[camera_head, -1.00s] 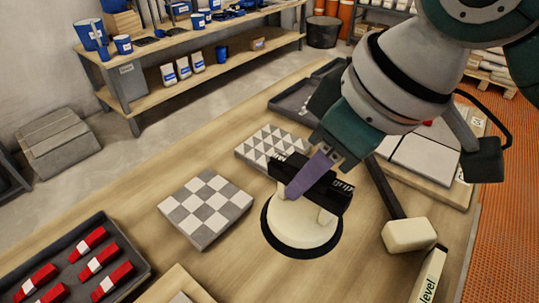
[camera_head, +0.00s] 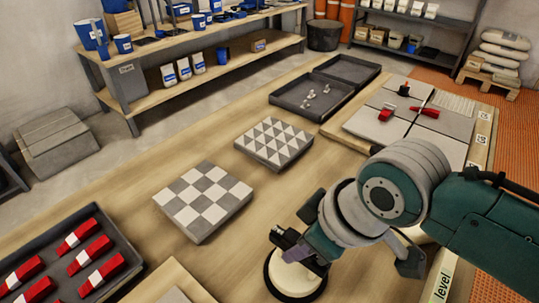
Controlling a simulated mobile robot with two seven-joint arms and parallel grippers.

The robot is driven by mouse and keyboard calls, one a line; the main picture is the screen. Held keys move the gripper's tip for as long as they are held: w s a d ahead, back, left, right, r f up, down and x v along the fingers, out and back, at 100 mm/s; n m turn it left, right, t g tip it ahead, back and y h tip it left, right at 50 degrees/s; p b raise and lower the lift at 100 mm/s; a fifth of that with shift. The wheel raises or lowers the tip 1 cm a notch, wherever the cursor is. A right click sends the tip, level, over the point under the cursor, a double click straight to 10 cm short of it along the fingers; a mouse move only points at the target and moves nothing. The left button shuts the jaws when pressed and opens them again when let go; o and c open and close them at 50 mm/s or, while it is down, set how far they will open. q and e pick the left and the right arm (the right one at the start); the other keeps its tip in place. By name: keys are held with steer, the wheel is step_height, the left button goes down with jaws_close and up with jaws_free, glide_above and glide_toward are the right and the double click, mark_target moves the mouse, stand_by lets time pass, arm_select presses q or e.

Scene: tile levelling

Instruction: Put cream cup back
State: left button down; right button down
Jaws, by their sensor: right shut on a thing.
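The cream cup (camera_head: 296,280) is at the lower middle of the head view, on or just over a black ring mark (camera_head: 268,277) on the wooden table. My right gripper (camera_head: 302,250) is shut on the cream cup from above. The cup looks upright. Whether its base touches the table is hard to tell. My left gripper is not in view.
A checkered tile (camera_head: 203,198) and a triangle-patterned tile (camera_head: 273,143) lie left of the cup. A dark tray (camera_head: 134,256) with red wedges is at lower left. A tiled board (camera_head: 345,128) lies at the right, and grey trays (camera_head: 290,98) at the back. A level (camera_head: 440,278) is at lower right.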

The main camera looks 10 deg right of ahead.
steer(key=shift+w, duration=0.1)
steer(key=shift+f, duration=0.1)
steer(key=c, duration=0.7)
jaws_free()
steer(key=shift+r, duration=0.3)
steer(key=p+v, duration=0.4)
steer(key=v, duration=0.7)
steer(key=shift+r, duration=0.15)
steer(key=s+d+r+m+h, duration=0.1)
steer(key=s+d+m, duration=0.1)
steer(key=s, duration=0.2)
steer(key=s+d+r+m, duration=0.1)
steer(key=s, duration=0.3)
steer(key=s+d+r+m+h, duration=0.1)
steer(key=s+d+m, duration=0.1)
steer(key=s, duration=0.3)
steer(key=shift+s+d+r+m+h, duration=0.1)
steer(key=shift+d+r+m+h, duration=0.1)
steer(key=shift+d+m+h, duration=0.1)
